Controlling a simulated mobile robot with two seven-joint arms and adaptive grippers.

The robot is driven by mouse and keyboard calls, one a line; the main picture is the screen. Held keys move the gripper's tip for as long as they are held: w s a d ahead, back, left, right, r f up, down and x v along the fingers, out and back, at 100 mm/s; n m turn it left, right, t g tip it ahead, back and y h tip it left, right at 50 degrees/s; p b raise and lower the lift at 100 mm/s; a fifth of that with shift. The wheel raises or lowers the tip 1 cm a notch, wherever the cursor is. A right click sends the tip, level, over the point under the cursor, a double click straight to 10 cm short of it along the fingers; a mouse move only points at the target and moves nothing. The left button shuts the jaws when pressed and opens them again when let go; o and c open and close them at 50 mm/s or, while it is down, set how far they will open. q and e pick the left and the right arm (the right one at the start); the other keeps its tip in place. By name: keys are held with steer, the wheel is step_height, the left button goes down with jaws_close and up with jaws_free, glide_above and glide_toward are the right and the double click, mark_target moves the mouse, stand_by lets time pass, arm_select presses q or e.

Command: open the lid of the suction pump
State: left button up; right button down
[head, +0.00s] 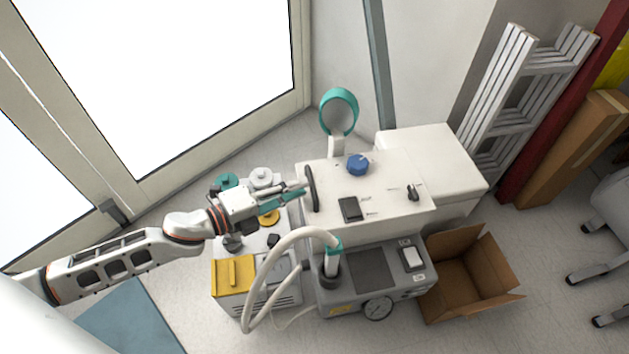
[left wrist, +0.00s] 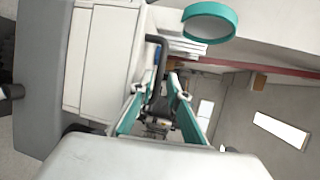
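The suction pump seems to be the white box-shaped unit; its flat white lid (head: 378,222) looks shut in the head view. A black bar handle (head: 312,188) stands along the lid's left edge. My left gripper (head: 302,190) reaches in from the left, with its teal fingertips at this handle. In the left wrist view, the fingers of my left gripper (left wrist: 157,90) are apart, and the black handle (left wrist: 153,42) shows beyond and between them. Contact with the handle cannot be told. My right gripper is not in view.
A teal ring (head: 339,112) stands behind the lid. A blue knob (head: 358,164) and a dark panel (head: 350,209) are on top. A grey machine with a hose (head: 372,270) stands in front, an open cardboard box (head: 468,280) at right, and a yellow-topped unit (head: 233,275) below my arm.

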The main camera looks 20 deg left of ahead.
mark_target(312, 181)
arm_select(q)
steer(key=shift+b+x, duration=0.3)
steer(key=shift+x, duration=2.1)
jaws_close()
